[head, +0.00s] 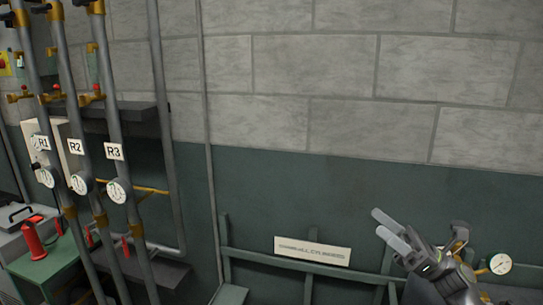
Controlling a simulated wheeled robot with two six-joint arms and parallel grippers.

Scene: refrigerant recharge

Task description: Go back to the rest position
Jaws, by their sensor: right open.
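My right gripper (385,228) shows at the lower right in the head view. Its two pale fingers point up and to the left, apart from each other, with nothing seen between them. It appears in front of the green rail frame and the wall. A round gauge (499,263) with a brass fitting shows just right of the gripper; whether they touch cannot be told. My left gripper is not in view.
Grey pipes labelled R1 (43,143), R2 (75,146) and R3 (114,151) with gauges and brass valves stand at left. A red object (33,243) sits on a green stand (45,266). A green rail (255,256) carries a white sign (312,250). The upper block wall (300,70) is bare.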

